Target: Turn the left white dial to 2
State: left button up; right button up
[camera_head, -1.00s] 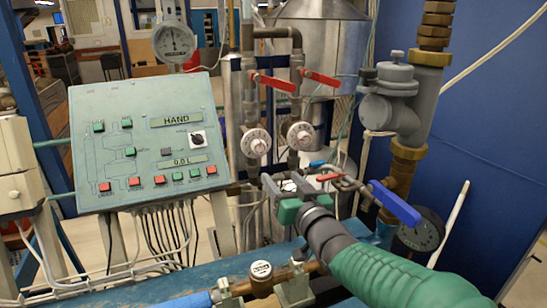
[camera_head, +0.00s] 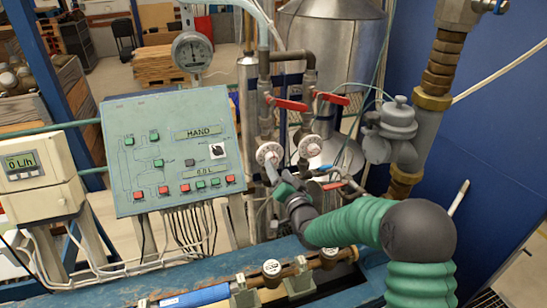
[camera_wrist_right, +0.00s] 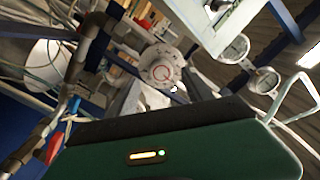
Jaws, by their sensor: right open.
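The left white dial (camera_head: 269,152) is round and sits on a vertical pipe below a red lever. The right white dial (camera_head: 310,146) is just to its right on a second pipe. My right gripper (camera_head: 282,172) is open, directly below and in front of the left dial, with a grey finger close to the dial's lower edge. I cannot tell whether they touch. In the right wrist view, a white dial face with a red ring mark (camera_wrist_right: 160,70) lies beyond my gripper's green body. The dial numbers are too small to read. My left gripper is not in view.
A green control panel (camera_head: 172,150) stands to the left. Red levers (camera_head: 291,104) are above the dials. A grey valve body (camera_head: 390,130) is at the right. A blue bench beam with a brass pipe (camera_head: 327,257) runs along the front.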

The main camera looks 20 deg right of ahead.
aim_at(274, 163)
jog(key=w+p, duration=0.1)
jog(key=w, duration=0.4)
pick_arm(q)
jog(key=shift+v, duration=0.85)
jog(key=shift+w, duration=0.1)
pick_arm(e)
grip_shut()
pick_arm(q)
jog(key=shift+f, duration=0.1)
